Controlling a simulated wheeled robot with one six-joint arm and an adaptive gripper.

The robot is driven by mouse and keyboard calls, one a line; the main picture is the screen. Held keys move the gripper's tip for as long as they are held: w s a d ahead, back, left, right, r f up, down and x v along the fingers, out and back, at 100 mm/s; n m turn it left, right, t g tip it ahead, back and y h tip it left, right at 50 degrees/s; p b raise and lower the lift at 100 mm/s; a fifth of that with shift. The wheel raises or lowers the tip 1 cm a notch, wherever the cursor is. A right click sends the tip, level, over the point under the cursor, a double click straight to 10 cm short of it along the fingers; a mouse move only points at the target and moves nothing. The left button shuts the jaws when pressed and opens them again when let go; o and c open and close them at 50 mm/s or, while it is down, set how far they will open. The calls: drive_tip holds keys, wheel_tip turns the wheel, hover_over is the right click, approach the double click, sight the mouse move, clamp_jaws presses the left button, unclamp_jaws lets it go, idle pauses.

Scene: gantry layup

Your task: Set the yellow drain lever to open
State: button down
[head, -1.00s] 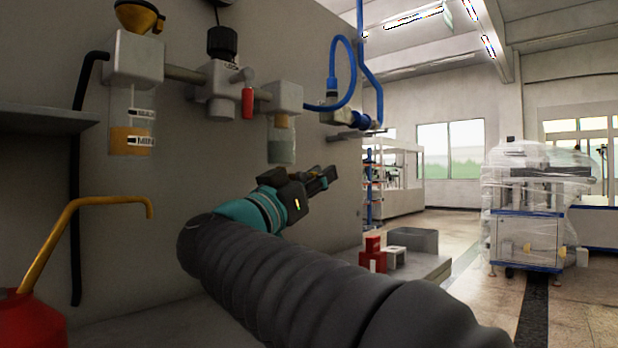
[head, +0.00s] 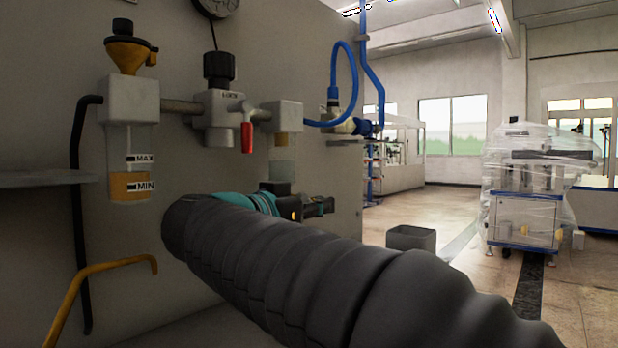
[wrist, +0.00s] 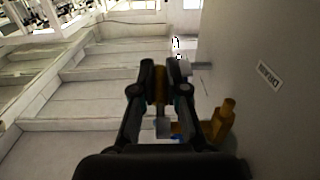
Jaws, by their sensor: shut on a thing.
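In the wrist view my gripper (wrist: 160,82) has its two dark fingers close together on a narrow brownish-yellow piece, the drain lever (wrist: 161,94). A brass-coloured valve body (wrist: 222,122) stands on the grey panel to the right of the fingers. A label (wrist: 269,74) is on the panel near it. In the head view my gripper (head: 318,207) is beside the panel below the right filter bowl, mostly behind my arm. The lever is hidden there. The exact angle of the lever is hard to tell.
The grey panel (head: 230,55) carries an oil bowl (head: 130,185), a black regulator knob (head: 218,68), a red lever (head: 247,137) and a blue hose (head: 352,75). A grey bin (head: 411,239) stands to the right. A wrapped machine (head: 530,185) is farther off on open floor.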

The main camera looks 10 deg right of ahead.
drive_tip(key=shift+s+a+f+g+y, duration=0.1)
drive_tip(key=shift+f+g+y, duration=0.1)
drive_tip(key=shift+g+y, duration=0.3)
drive_tip(key=shift+a+f+g+y, duration=0.15)
drive_tip(key=shift+g+y, duration=0.15)
drive_tip(key=shift+y, duration=0.3)
drive_tip(key=c, duration=1.2)
unclamp_jaws()
